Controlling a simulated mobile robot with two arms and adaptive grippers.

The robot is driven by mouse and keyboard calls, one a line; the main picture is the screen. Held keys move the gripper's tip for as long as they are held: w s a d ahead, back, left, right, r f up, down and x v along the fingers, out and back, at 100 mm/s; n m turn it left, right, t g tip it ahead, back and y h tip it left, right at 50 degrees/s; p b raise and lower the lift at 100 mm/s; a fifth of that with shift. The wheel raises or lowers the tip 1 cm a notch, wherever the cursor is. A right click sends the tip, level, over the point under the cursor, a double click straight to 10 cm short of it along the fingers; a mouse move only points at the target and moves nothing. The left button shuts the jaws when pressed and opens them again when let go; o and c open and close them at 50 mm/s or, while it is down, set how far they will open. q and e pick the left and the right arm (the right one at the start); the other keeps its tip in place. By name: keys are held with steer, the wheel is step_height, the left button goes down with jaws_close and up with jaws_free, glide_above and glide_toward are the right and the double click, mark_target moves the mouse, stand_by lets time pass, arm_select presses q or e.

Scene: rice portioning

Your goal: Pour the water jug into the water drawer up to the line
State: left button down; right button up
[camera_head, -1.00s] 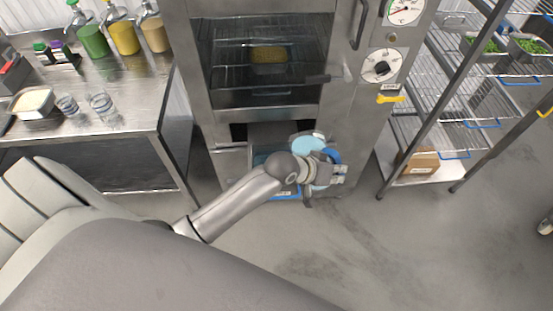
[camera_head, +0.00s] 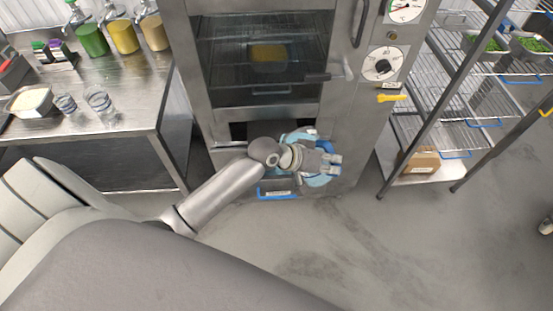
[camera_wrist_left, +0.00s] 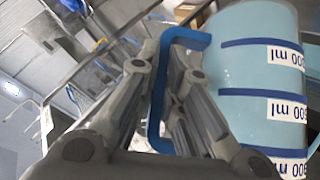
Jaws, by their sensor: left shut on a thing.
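The water jug (camera_wrist_left: 235,65) is light blue with dark blue level lines and white ml labels. It fills the right of the left wrist view, its labels upside down. My left gripper (camera_wrist_left: 168,65) is shut on the jug's blue handle. In the head view my left gripper (camera_head: 332,165) holds the jug (camera_head: 318,181) tilted in front of the steamer's lower opening. The water drawer (camera_head: 275,194) shows only as a blue-edged front below the arm. Its inside, its line and any water stream are hidden by my arm and the jug. My right gripper is not in view.
The steel steamer cabinet (camera_head: 350,120) stands behind the jug, with a yellow-filled pan (camera_head: 268,55) inside. A steel table (camera_head: 130,118) with dispensers is at left. A wire rack (camera_head: 440,130) is at right. The floor in front is clear.

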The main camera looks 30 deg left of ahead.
arm_select(q)
steer(key=shift+r, duration=0.25)
steer(key=shift+w+a+h+b, duration=0.3)
steer(key=shift+a+b, duration=0.1)
steer(key=shift+b, duration=0.2)
steer(key=shift+s+r, duration=0.1)
